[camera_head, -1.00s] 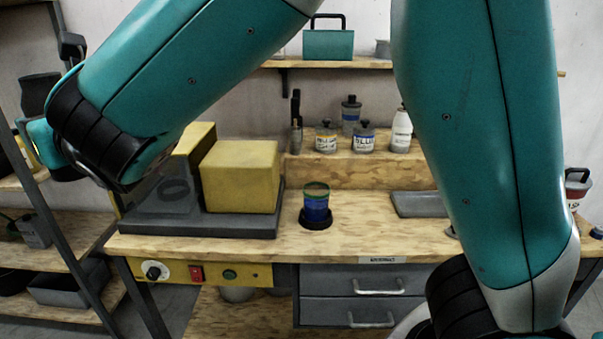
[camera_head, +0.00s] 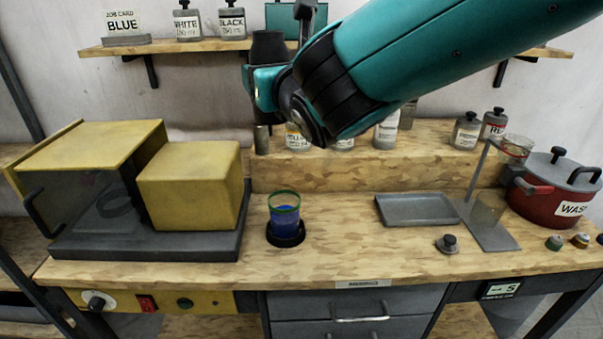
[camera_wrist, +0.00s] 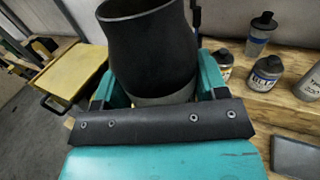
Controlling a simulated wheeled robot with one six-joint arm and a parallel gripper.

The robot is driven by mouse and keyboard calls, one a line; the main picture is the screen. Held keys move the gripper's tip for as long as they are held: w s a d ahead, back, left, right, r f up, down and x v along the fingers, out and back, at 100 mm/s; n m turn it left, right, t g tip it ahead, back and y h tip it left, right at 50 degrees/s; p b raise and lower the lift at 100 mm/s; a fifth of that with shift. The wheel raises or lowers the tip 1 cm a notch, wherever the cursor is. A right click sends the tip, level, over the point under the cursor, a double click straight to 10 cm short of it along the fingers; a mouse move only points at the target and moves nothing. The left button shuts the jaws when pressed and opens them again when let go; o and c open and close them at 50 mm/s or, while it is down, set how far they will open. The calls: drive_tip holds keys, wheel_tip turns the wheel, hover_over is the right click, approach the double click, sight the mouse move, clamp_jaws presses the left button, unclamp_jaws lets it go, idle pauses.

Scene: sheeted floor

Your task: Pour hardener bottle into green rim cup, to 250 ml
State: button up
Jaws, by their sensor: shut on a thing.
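The green rim cup (camera_head: 285,204) stands upright in a dark ring (camera_head: 286,238) on the bench and has blue in its lower part. Its fill mark cannot be read. My gripper (camera_head: 266,88) is shut on a dark bottle-like vessel (camera_head: 268,46), above the cup and slightly left of it in the head view. The vessel looks roughly upright. In the wrist view the vessel (camera_wrist: 153,50) is black with a grey lower band, between the teal fingers of my gripper (camera_wrist: 158,92). No label shows on it, so I cannot confirm that it is the hardener bottle. No stream is visible.
A yellow machine (camera_head: 190,185) stands left of the cup. A grey tray (camera_head: 418,209), a stand with a clear beaker (camera_head: 515,148) and a red wash pot (camera_head: 555,190) are on the right. Several labelled bottles stand on the raised step (camera_head: 340,172). Bench around the cup is clear.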

drive_tip(key=a+f+y+b, duration=0.1)
drive_tip(key=a+f+b, duration=0.1)
drive_tip(key=f+b, duration=0.6)
drive_tip(key=a+f+n+y+b, duration=0.1)
drive_tip(key=a+f+b, duration=0.1)
drive_tip(key=f+b, duration=0.6)
wheel_tip(320, 180, down, 3)
drive_tip(key=shift+s+f+g, duration=0.1)
drive_tip(key=shift+s+g, duration=0.3)
drive_tip(key=shift+s+a+f+m+g+y+b, duration=0.2)
drive_tip(key=shift+f+m+g, duration=0.55)
drive_tip(key=shift+m, duration=1.1)
drive_tip(key=shift+s+a+f+m+g+y+b, duration=0.1)
drive_tip(key=shift+s+f+m+g+b, duration=0.15)
drive_tip(key=shift+f+m, duration=1.15)
drive_tip(key=shift+s+a+f+m+g+y+b, duration=0.15)
drive_tip(key=shift+f+m+g, duration=0.4)
drive_tip(key=shift+m, duration=1.7)
drive_tip(key=shift+r+m+g, duration=0.1)
drive_tip(key=shift+m+g, duration=0.15)
drive_tip(key=shift+m, duration=0.05)
